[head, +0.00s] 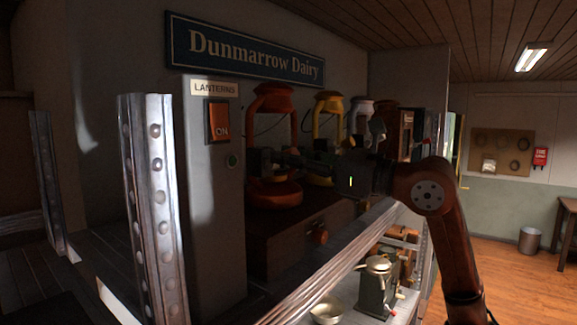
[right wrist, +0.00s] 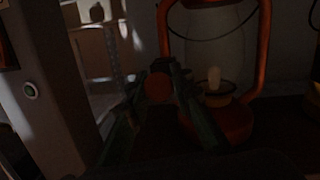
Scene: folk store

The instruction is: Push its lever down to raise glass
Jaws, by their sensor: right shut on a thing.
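The red lantern (head: 274,195) stands on a wooden block on the shelf, behind my right gripper (head: 266,161). In the right wrist view the same lantern (right wrist: 265,50) fills the right side, with its dim glass (right wrist: 228,48) inside the frame and a pale wick or flame (right wrist: 214,78) low inside. My right gripper (right wrist: 164,70) is shut on a small red-orange round piece, seemingly the lever's end (right wrist: 158,88), beside the lantern's left upright. The lever's arm is too dark and covered to make out. My left gripper is out of view.
A yellow lantern (head: 329,103) and a pale lantern (head: 361,112) stand farther right in the row. A grey switch post (head: 212,270) rises close on the left. A metal shelf upright (head: 153,180) stands nearer. A grinder-like device (head: 377,285) and bowl (head: 327,312) sit below.

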